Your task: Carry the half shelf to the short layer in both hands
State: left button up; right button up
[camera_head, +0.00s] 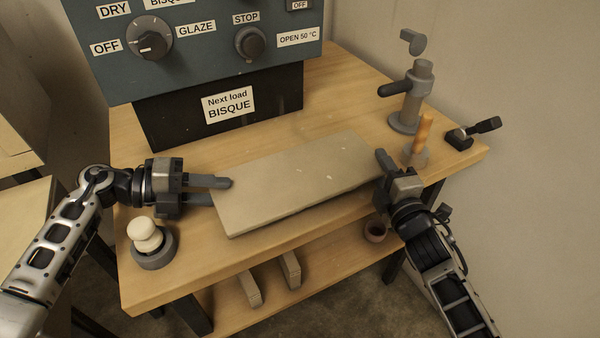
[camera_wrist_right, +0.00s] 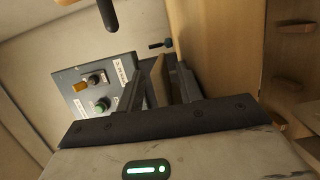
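The half shelf, a flat beige slab (camera_head: 290,185), lies level over the wooden table in front of the kiln controls. My left gripper (camera_head: 222,191) is at its left end, one finger above the slab and one lower at its edge; the fingers look apart around it. My right gripper (camera_head: 382,168) is at the right end. In the right wrist view, the slab's edge (camera_wrist_right: 159,80) stands between the spread fingers (camera_wrist_right: 157,88), with what look like small gaps. Two short blocks (camera_head: 250,286) (camera_head: 291,270) stand on the lower board; I cannot tell whether they are the short layer.
A kiln control box (camera_head: 205,45) stands behind the slab. A knobbed white piece in a grey ring (camera_head: 148,243) is at the front left. A grey stand (camera_head: 408,105), an orange-handled tool (camera_head: 421,138) and a black clamp-like item (camera_head: 470,134) are at the right. A small pot (camera_head: 376,232) sits lower down.

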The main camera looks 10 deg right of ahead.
pick_arm(q)
grip_shut()
pick_arm(e)
grip_shut()
pick_arm(q)
jog(key=shift+a+f, duration=0.1)
dwell(0.8)
